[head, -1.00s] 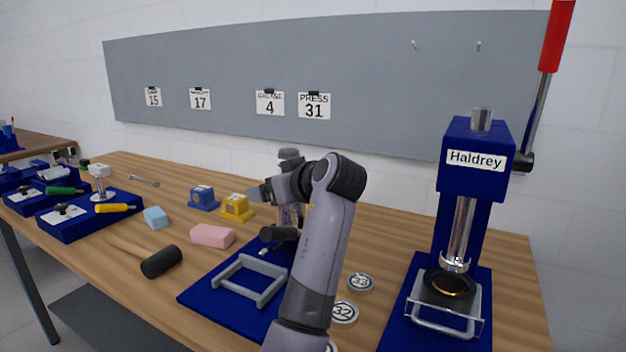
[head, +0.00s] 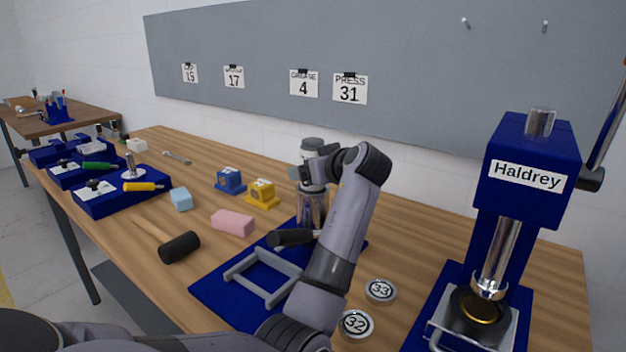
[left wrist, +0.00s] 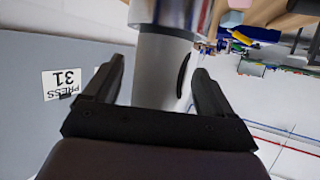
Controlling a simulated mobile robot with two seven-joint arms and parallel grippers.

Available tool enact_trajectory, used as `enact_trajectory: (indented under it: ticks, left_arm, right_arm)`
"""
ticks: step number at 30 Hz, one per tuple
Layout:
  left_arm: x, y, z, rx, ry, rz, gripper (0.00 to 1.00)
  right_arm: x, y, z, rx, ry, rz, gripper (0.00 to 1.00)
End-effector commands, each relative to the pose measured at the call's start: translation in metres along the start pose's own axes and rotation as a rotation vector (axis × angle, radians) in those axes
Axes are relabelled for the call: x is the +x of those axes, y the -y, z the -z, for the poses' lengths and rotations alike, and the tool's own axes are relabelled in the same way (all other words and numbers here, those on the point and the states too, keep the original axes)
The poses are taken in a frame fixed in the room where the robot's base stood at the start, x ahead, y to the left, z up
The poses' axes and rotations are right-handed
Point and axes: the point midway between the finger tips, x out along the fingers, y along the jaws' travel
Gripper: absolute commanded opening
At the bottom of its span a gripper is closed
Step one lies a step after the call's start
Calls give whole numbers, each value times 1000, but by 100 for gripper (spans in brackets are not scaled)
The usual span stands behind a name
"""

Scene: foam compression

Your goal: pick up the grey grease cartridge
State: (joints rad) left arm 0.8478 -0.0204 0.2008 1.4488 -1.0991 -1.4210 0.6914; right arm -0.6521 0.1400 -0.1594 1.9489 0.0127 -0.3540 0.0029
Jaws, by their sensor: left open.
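A grey cylinder with a darker cap (head: 312,144), which looks like the grease cartridge, stands upright at the back of a blue base. Its middle is partly hidden by my left gripper (head: 308,173), which reaches it from the right. Below the gripper a shiny, clear-looking section (head: 312,212) shows. In the left wrist view the grey cylinder (left wrist: 158,88) lies between the two black fingers of my left gripper (left wrist: 159,65). The fingers are open, with a visible gap on the right side. Contact on the left side cannot be told. My right gripper is out of view.
A blue base plate (head: 212,291) with a grey frame (head: 262,277) lies below my arm. Discs marked 33 (head: 380,290) and 32 (head: 356,324) lie to its right. The Haldrey press (head: 525,160) stands further right. A mallet (head: 179,247) and a pink block (head: 233,222) lie left.

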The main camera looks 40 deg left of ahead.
Motion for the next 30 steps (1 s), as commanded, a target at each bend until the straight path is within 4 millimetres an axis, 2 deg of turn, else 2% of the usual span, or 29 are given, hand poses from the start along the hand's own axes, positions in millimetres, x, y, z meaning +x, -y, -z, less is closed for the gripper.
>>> enact_trajectory:
  ticks: [3,9,14,15,25,30]
  left_arm:
    - [6,0,0,-1,1,0,85]
    - [7,0,-1,-1,1,-1,85]
    - [6,0,-1,-1,1,-1,33]
    - [6,0,-1,-1,1,-1,29]
    - [5,0,2,-2,0,-2,29]
    - [1,0,14,-4,-1,-2,29]
  right_arm:
    - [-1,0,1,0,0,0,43]
    - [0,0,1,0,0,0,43]
    - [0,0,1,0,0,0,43]
    - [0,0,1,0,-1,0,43]
    - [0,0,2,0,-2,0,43]
    - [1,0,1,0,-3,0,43]
